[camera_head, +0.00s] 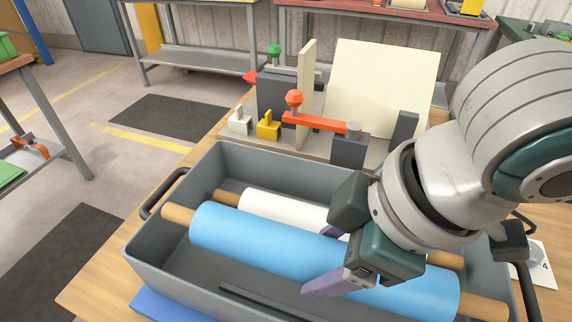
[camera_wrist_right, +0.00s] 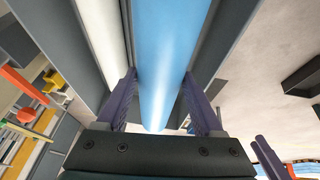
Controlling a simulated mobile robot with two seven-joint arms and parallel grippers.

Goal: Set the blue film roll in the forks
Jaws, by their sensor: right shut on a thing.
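The blue film roll (camera_head: 265,238) has tan core ends and lies lengthwise across the grey bin (camera_head: 150,262). My right gripper (camera_head: 328,256) comes in from the right and is shut across the middle of the roll. In the right wrist view, the purple fingers of the right gripper (camera_wrist_right: 158,90) stand on either side of the blue film roll (camera_wrist_right: 163,45). I cannot tell whether the roll rests in the bin or is slightly raised. I cannot make out the forks in either view. My left gripper is not in view.
A white roll (camera_head: 285,209) lies in the bin behind the blue one. Behind the bin is a fixture with a red lever (camera_head: 318,121), a yellow block (camera_head: 268,126) and an upright cream panel (camera_head: 385,85). A blue flat thing (camera_head: 170,306) lies at the bin's front.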

